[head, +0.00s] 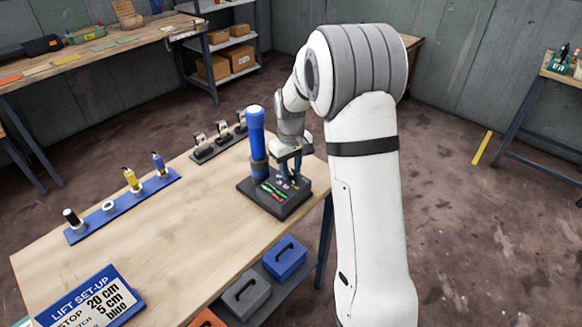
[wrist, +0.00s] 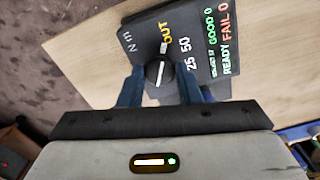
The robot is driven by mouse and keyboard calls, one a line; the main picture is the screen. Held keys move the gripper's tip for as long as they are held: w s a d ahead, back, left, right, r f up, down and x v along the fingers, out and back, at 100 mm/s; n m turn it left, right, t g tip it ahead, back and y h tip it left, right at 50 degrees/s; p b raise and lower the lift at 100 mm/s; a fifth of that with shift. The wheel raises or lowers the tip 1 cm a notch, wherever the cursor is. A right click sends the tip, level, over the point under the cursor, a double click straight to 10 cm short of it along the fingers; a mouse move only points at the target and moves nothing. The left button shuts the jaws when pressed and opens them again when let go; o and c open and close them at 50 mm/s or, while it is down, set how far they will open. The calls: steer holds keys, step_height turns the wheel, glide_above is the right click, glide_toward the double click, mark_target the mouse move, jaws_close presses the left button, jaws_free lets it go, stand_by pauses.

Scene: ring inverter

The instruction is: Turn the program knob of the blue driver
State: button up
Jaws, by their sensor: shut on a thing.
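The dark device (head: 262,202) with a tall blue cylinder (head: 256,140) stands at the right end of the wooden table. In the wrist view its dark panel (wrist: 195,62) carries the labels IN, OUT, 25 and 50, and a display reading READY, GOOD 0 and FAIL 0. The black program knob (wrist: 154,72) lies between the blue fingers of my gripper (wrist: 159,80), which is shut on it. A white mark near the knob points toward the OUT side. In the head view my gripper (head: 291,178) is down on the device's right part, and the knob is hidden there.
A blue rack (head: 125,205) with several small tools lies on the table's left. A LIFT SET-UP sign (head: 90,302) is at the front. Blue and grey bins (head: 285,260) sit below the table edge.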

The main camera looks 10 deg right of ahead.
steer(key=shift+c, duration=1.4)
steer(key=shift+m, duration=0.3)
steer(key=m+b, duration=0.1)
steer(key=m, duration=0.2)
steer(key=shift+m+b, duration=0.5)
steer(key=shift+m, duration=1.6)
steer(key=o, duration=1)
steer(key=shift+c, duration=0.2)
